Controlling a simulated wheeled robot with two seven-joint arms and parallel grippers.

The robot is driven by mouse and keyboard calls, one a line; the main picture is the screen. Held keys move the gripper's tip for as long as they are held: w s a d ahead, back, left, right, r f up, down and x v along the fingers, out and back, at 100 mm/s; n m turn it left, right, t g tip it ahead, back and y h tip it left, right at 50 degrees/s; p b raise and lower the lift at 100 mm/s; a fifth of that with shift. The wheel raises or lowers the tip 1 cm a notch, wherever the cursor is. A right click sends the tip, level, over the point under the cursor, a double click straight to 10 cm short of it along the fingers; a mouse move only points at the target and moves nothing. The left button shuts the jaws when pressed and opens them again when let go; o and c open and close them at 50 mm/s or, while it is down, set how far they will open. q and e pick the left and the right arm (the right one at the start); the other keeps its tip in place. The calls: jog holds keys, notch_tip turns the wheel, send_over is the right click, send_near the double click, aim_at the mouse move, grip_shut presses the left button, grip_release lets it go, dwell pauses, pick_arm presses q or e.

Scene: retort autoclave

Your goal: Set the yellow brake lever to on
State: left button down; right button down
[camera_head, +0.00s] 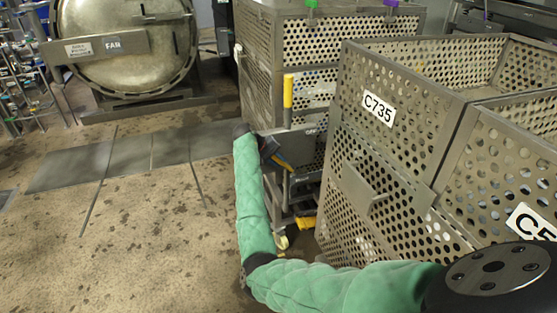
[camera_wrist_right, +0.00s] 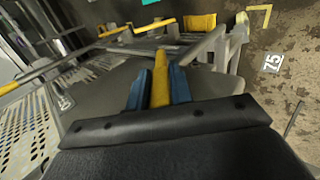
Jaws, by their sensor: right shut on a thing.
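In the head view, my right gripper (camera_head: 277,157) is at the grey plate on the near end of a cart, at the end of my green-sleeved arm. A short yellow lever (camera_head: 286,166) shows at its fingertips. In the right wrist view, the blue fingers of my right gripper (camera_wrist_right: 158,88) are shut on the yellow lever (camera_wrist_right: 161,72), one on each side. The grey plate (camera_head: 284,145) reads OFF near its upper right; smaller lettering below is too small to read. The gripper hides part of lever and plate. My left gripper is not in view.
An upright yellow post (camera_head: 288,91) rises above the plate. A perforated basket (camera_head: 350,185) marked C735 stands close on the right, beside my arm. Another perforated basket (camera_head: 258,65) is behind. A round vessel door (camera_head: 125,45) is at back left. Floor at left is clear.

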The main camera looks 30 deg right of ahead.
jog(key=c, duration=1.2)
grip_release()
jog(key=shift+f, duration=0.1)
jog(key=shift+c, duration=0.2)
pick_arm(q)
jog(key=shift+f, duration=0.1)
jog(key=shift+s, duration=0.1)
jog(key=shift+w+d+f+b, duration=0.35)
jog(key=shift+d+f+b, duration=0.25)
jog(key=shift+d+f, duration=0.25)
pick_arm(e)
jog(key=v, duration=0.8)
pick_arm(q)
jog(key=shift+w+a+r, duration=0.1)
pick_arm(e)
jog(key=shift+f, duration=0.1)
